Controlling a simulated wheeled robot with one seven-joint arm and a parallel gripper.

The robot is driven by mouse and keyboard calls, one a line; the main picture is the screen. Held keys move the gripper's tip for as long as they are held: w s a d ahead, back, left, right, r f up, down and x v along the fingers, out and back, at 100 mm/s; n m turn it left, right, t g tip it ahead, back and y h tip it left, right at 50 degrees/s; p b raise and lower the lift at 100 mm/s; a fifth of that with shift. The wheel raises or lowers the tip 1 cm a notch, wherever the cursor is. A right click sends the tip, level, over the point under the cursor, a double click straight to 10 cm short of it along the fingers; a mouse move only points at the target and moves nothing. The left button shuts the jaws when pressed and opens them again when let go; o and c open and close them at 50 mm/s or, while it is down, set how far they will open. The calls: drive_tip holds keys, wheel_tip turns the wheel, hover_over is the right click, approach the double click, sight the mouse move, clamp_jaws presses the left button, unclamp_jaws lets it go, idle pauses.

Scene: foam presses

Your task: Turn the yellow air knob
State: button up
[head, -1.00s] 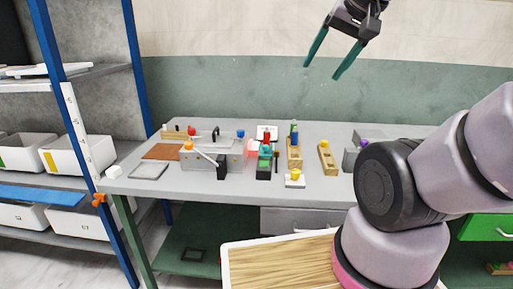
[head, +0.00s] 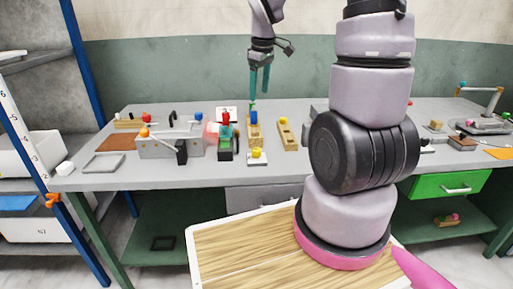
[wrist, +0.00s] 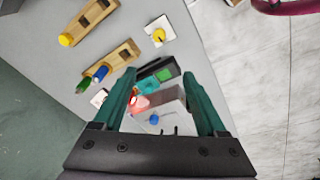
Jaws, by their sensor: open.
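One yellow knob (head: 257,153) sits on a white square plate near the table's front edge; it also shows in the wrist view (wrist: 158,36). A second yellow knob (head: 283,121) tops one end of a wooden block, also in the wrist view (wrist: 66,40). I cannot tell which is the air knob. My gripper (head: 259,94) points down above the back of the table, behind the white plate, near a wooden block with a blue cylinder (head: 254,117). It is open and empty. In the wrist view its fingers (wrist: 160,72) stand apart, with both yellow knobs beyond the tips.
A black-and-green device (head: 226,147) with a red top stands left of the white plate. A grey box (head: 160,148) with an orange-knobbed lever is further left. A grey tray (head: 104,162) lies at the left end. My arm hides part of the table's right side.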

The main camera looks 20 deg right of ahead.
sight(257, 149)
drive_tip(key=w+f+n, duration=0.1)
drive_tip(key=f, duration=0.7)
drive_tip(key=w+f+n+g, duration=0.1)
drive_tip(key=f+n, duration=0.1)
drive_tip(key=f, duration=0.5)
drive_tip(key=w+f+n+g, duration=0.1)
drive_tip(key=w+f+n, duration=0.1)
drive_tip(key=f, duration=0.6)
drive_tip(key=shift+d+f, duration=0.3)
clamp_jaws()
